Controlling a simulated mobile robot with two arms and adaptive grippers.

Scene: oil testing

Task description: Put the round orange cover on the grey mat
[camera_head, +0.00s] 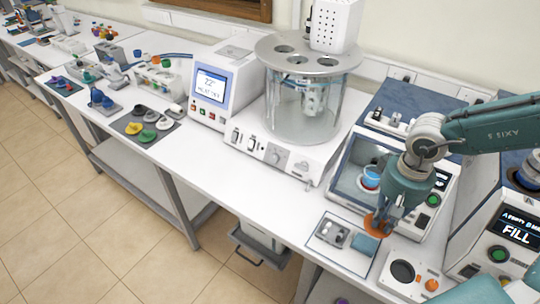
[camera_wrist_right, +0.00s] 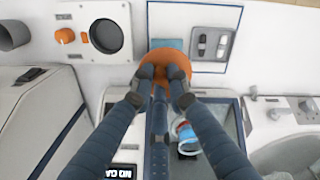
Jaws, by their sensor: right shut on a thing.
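The round orange cover (camera_head: 374,225) is held at the tips of my right gripper (camera_head: 381,211), above the white bench at the right. In the right wrist view the cover (camera_wrist_right: 178,58) sits between the fingertips (camera_wrist_right: 165,75), which hide part of it. The grey mat (camera_head: 119,124) lies far to the left on the bench, near its front edge. It carries several round covers, grey, yellow and green. My right gripper is well apart from the mat. My left gripper is not seen.
Just below the gripper lies a tray (camera_head: 322,244) with small parts and a blue pad. An open box with a blue-and-white cup (camera_head: 371,177) stands behind.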

